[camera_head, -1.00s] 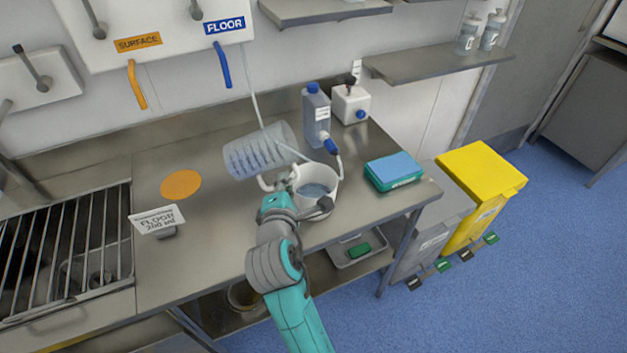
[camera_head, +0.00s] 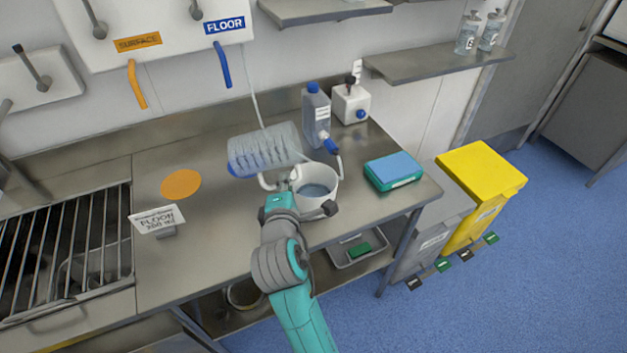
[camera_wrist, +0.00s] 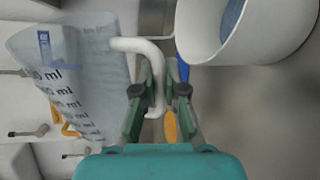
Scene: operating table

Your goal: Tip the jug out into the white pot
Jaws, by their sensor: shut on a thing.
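The clear measuring jug (camera_head: 265,150) lies on its side in the air above the counter, its wider end to the right, by the white pot. Its left end looks bluish. In the wrist view the jug (camera_wrist: 75,80) shows ml marks and a white handle (camera_wrist: 158,62). My gripper (camera_wrist: 162,92) is shut on that handle; in the head view my gripper (camera_head: 276,192) is just left of the pot. The white pot (camera_head: 328,192) stands on the counter with blue-grey liquid inside; its rim also shows in the wrist view (camera_wrist: 255,50). No clear stream is visible.
A blue-capped bottle (camera_head: 317,118) and a white box (camera_head: 350,104) stand behind the pot. A teal-and-blue pack (camera_head: 394,172) lies to its right. A label stand (camera_head: 157,220) and an orange disc (camera_head: 181,184) are left, with bare counter between.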

